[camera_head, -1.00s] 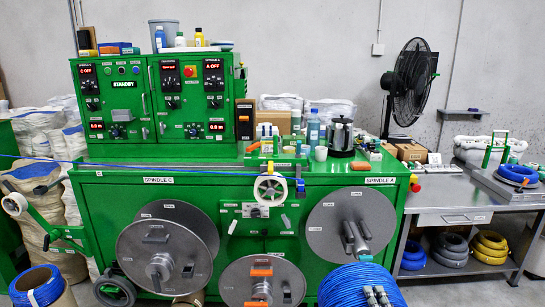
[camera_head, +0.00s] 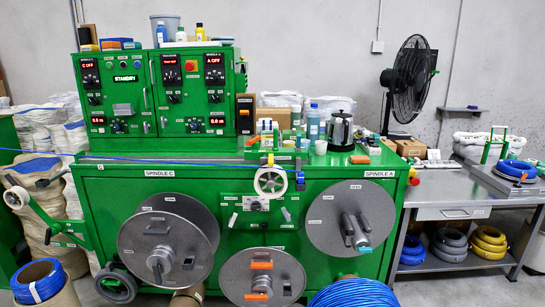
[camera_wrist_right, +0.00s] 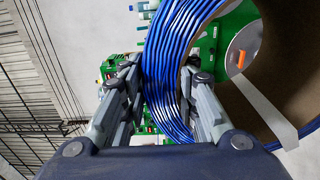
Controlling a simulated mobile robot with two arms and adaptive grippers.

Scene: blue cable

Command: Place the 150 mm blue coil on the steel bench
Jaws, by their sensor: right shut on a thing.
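A blue coil (camera_head: 355,293) shows at the bottom edge of the head view, in front of the green machine and below spindle A; most of it is cut off. In the right wrist view, the blue coil (camera_wrist_right: 172,70) with a brown inner face fills the space between the fingers of my right gripper (camera_wrist_right: 163,88). The right gripper is shut on it, one finger on each side of the wound strands. The steel bench (camera_head: 445,199) stands at the right of the head view, apart from the coil. My left gripper is not in view.
On the bench, another blue coil (camera_head: 517,169) sits on a metal platform. The green machine (camera_head: 245,200) with protruding spindle discs (camera_head: 351,217) stands ahead. A wrapped blue coil (camera_head: 38,283) stands at lower left.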

